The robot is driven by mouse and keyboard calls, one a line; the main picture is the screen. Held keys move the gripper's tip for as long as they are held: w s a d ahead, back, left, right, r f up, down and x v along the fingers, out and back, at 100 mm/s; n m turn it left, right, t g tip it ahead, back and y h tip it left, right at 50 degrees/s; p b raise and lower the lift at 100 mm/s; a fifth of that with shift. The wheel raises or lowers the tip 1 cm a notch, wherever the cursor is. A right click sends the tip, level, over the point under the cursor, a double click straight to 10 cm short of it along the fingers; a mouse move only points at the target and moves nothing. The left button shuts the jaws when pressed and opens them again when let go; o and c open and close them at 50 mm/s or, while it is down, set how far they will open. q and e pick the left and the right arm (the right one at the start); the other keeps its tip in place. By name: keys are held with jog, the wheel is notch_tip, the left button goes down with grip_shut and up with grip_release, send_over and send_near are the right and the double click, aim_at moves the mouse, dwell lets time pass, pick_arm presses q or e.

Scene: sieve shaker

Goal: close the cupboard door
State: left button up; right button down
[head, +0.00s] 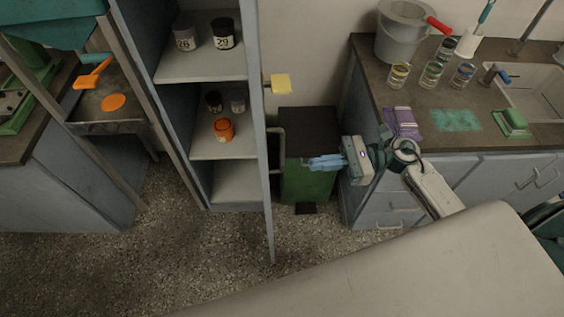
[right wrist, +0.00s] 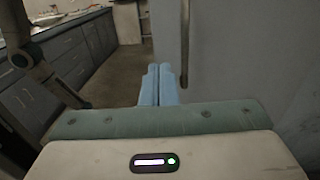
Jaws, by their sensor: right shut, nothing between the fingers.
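The tall grey-blue cupboard (head: 205,70) stands open left of centre in the head view, its shelves showing. Its door (head: 259,120) is swung out toward me and seen nearly edge-on. A bar handle (head: 279,150) sits on the door's right-hand face. My right gripper (head: 326,163) is right of the door, its blue fingers shut and empty, pointing left toward the handle with a gap between. In the right wrist view the shut fingers (right wrist: 158,85) show in front of a grey panel, apparently the door, with a vertical handle (right wrist: 185,45). My left gripper is not in view.
Numbered dark jars (head: 223,34) and an orange jar (head: 223,129) stand on the shelves. A green bin (head: 307,180) stands behind my right gripper. A bench (head: 440,120) with glassware is at right. The speckled floor before the cupboard is clear.

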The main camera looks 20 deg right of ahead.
jog(key=p, duration=0.4)
send_over(281, 168)
jog(key=s, duration=0.3)
jog(key=shift+a, duration=0.4)
jog(key=shift+f, duration=0.1)
